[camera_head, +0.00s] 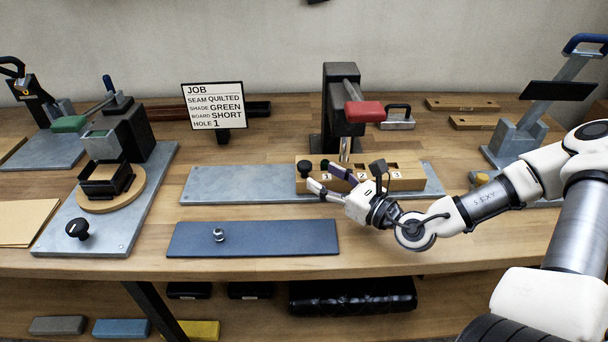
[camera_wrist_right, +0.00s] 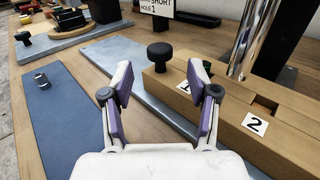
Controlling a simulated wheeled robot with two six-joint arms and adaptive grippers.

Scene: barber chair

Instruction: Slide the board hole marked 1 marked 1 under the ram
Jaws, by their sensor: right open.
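The wooden board (camera_head: 410,183) lies on a grey metal plate under the press, with a black knob (camera_head: 305,168) at its left end and numbered labels along its front. In the right wrist view the label 2 (camera_wrist_right: 255,123) is clear and the label 1 (camera_wrist_right: 185,87) is partly behind a finger. The shiny ram (camera_head: 345,148) comes down over the board; in the wrist view it (camera_wrist_right: 260,40) stands behind labels 1 and 2. My right gripper (camera_head: 318,174) is open and empty before the board's left end. The knob (camera_wrist_right: 160,52) shows between and beyond its fingertips.
The press has a red handle (camera_head: 365,111). The grey plate (camera_head: 235,184) is bare to the left of the board. A blue mat (camera_head: 270,240) with a small metal part (camera_head: 218,235) lies in front. A job sign (camera_head: 214,106) reads board short, hole 1.

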